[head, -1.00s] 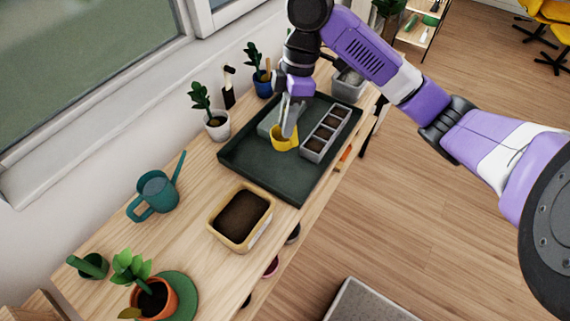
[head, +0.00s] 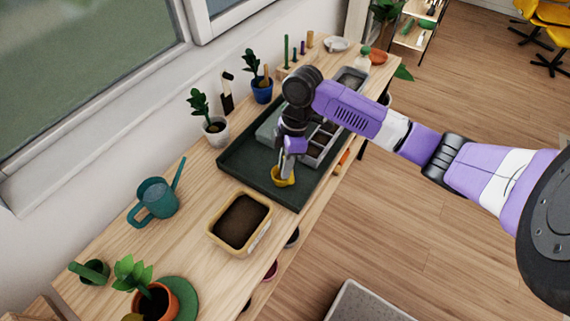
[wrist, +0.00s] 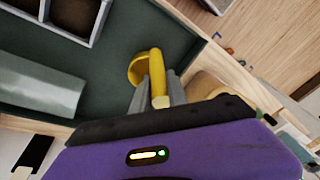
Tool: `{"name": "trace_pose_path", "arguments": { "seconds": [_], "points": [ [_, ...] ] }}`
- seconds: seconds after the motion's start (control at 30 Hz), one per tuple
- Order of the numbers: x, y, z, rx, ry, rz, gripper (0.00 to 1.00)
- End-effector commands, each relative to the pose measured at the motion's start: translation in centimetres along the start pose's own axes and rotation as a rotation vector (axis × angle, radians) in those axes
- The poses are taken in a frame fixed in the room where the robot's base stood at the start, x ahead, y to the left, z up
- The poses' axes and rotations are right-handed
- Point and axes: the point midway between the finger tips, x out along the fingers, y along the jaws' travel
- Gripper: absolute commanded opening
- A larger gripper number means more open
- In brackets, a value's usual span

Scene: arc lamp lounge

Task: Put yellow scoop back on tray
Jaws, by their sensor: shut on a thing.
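The yellow scoop (head: 283,178) is at the near end of the dark green tray (head: 245,172). My gripper (head: 287,162) points down over the tray and is shut on the scoop. In the wrist view, the fingers (wrist: 156,92) hold the scoop's handle (wrist: 157,75), and its round cup (wrist: 138,68) faces the tray floor. The scoop appears inside the tray's rim (wrist: 195,55). I cannot tell whether its cup touches the tray floor. My wrist hides part of the tray in the head view.
A grey seedling box (head: 318,150) and a grey-green block (head: 268,128) are on the tray. A soil-filled planter (head: 262,232) stands close to the tray's near edge. A teal watering can (head: 155,200) and potted plants (head: 215,132) stand left. Bare wood shows between them.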

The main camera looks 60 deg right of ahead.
Motion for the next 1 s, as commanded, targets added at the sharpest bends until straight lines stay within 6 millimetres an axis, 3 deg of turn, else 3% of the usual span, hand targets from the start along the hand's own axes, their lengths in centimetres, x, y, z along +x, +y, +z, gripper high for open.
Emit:
{"name": "trace_pose_path", "arguments": {
  "seconds": [0.33, 0.37, 0.47, 0.77, 1.0],
  "points": [
    [0.4, 0.1, 0.1, 0.000, 0.000, 0.001, 0.00],
    [0.3, 0.1, 0.1, 0.000, 0.000, 0.001, 0.23],
    [0.3, 0.1, 0.0, 0.000, 0.000, 0.001, 0.41],
    [0.2, 0.1, 0.0, 0.000, 0.000, 0.001, 0.41],
    [-2.0, 0.1, 0.0, -0.002, 0.000, 0.004, 0.41]
  ]
}}
